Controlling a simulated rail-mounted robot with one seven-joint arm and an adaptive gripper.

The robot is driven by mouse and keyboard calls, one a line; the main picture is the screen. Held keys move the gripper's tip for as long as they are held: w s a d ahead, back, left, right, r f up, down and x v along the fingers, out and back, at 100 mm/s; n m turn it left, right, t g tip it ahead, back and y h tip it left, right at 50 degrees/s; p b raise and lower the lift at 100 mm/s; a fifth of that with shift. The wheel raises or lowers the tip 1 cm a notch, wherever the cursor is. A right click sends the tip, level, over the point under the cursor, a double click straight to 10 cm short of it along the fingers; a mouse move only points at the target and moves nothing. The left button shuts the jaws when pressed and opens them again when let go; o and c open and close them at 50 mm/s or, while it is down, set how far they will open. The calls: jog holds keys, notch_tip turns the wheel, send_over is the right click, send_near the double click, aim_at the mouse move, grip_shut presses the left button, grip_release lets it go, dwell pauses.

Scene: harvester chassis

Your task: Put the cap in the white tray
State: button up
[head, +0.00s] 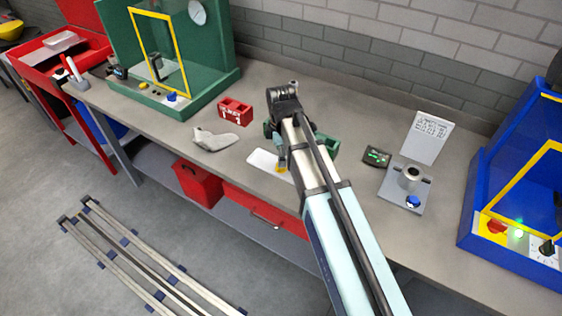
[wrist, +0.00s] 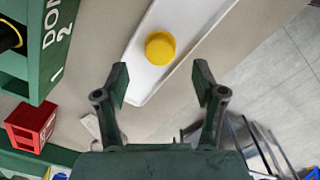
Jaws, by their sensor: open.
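The yellow cap (wrist: 160,48) appears to lie on the floor of the white tray (wrist: 150,84), with white surface around it in the wrist view. In the head view the white tray (head: 262,159) is on the bench below my gripper (head: 281,163), with a small yellow patch of the cap (head: 281,170) showing. My gripper (wrist: 161,82) is open and empty in the wrist view. Its two fingers are spread wide, and the cap shows beyond the fingertips, between their lines. I cannot tell the exact height of the fingers above it.
A green box with white lettering (wrist: 48,58) stands beside the tray. A red box (head: 235,111) and a grey metal part (head: 215,139) are left of it. A small black device (head: 377,156) and a grey fixture (head: 405,184) are to the right. The bench front edge is close.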

notch_tip(320, 180, up, 8)
jog(key=b, duration=0.1)
jog(key=shift+f+b, duration=0.15)
jog(key=shift+b, duration=0.15)
